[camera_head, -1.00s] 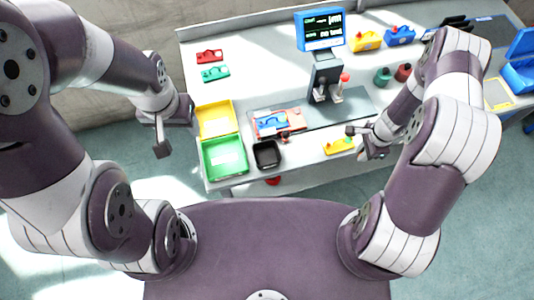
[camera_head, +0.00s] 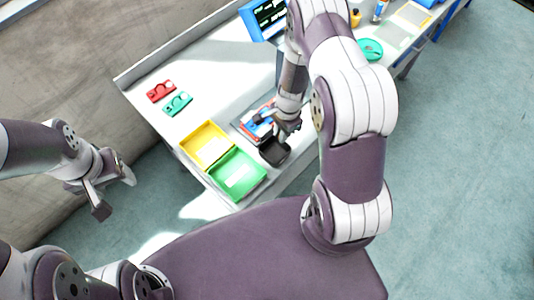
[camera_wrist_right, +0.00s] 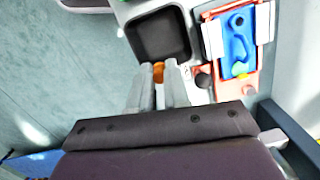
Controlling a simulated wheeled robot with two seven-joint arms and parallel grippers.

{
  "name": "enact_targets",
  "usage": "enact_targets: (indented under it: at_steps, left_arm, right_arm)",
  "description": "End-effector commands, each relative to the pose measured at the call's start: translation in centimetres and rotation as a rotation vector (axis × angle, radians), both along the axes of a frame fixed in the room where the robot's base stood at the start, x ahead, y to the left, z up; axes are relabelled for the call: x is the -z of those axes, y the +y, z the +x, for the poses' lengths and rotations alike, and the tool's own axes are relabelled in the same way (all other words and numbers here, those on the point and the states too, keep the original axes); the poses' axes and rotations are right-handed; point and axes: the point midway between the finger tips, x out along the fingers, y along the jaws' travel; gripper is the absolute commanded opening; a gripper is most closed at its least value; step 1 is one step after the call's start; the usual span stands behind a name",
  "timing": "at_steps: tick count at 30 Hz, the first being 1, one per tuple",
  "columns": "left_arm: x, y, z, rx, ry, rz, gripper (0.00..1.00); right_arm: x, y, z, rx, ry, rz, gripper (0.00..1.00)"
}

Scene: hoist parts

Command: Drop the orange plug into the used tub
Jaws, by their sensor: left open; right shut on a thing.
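The orange plug (camera_wrist_right: 158,71) is held between the fingertips of my right gripper (camera_wrist_right: 160,76), which is shut on it. The plug is mostly hidden by the fingers. In the right wrist view the fingertips are at the near edge of a small black open tub (camera_wrist_right: 157,15), which looks empty. I take this to be the used tub; no label is readable. In the head view the right gripper (camera_head: 284,131) is just beside and above the black tub (camera_head: 275,153). My left gripper (camera_head: 114,192) is open and empty, off the table at the left.
A blue part (camera_wrist_right: 240,42) sits in a red-edged fixture right of the black tub in the wrist view. Green (camera_head: 238,177) and yellow (camera_head: 206,146) trays stand left of the tub. Red (camera_head: 161,91) and teal (camera_head: 178,104) parts lie farther back. A screen (camera_head: 267,17) stands behind.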

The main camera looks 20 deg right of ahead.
Motion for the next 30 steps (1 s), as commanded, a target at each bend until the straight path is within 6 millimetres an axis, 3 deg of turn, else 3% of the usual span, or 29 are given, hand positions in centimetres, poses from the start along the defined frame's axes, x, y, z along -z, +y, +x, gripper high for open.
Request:
enact_targets:
  at_steps: [1, 9, 18, 19, 21, 30]
  left_arm:
    - [1.2, 0.0, 0.0, 0.0, 0.0, 0.0, 0.59]
    - [4.7, 0.0, 0.0, 0.0, 0.001, 0.0, 0.59]
    - [4.6, 0.0, 0.0, 0.0, 0.0, 0.0, 0.59]
    - [4.6, 0.0, 0.0, 0.0, 0.0, 0.0, 0.59]
    - [4.6, 0.0, 0.0, 0.0, 0.0, 0.0, 0.59]
    - [4.6, 0.0, 0.0, 0.0, 0.0, 0.0, 0.59]
  right_arm:
    - [1.3, 0.0, 0.0, 0.0, 0.001, 0.0, 0.0]
    - [5.1, 0.0, 0.0, 0.0, 0.0, 0.0, 0.0]
    - [5.1, 0.0, 0.0, -0.001, 0.0, 0.0, 0.0]
    - [5.1, 0.0, 0.0, -0.001, 0.0, 0.0, 0.26]
    - [5.1, 0.0, 0.0, -0.001, 0.0, 0.0, 0.46]
    - [4.9, 0.0, 0.0, -0.001, -0.001, 0.0, 0.46]
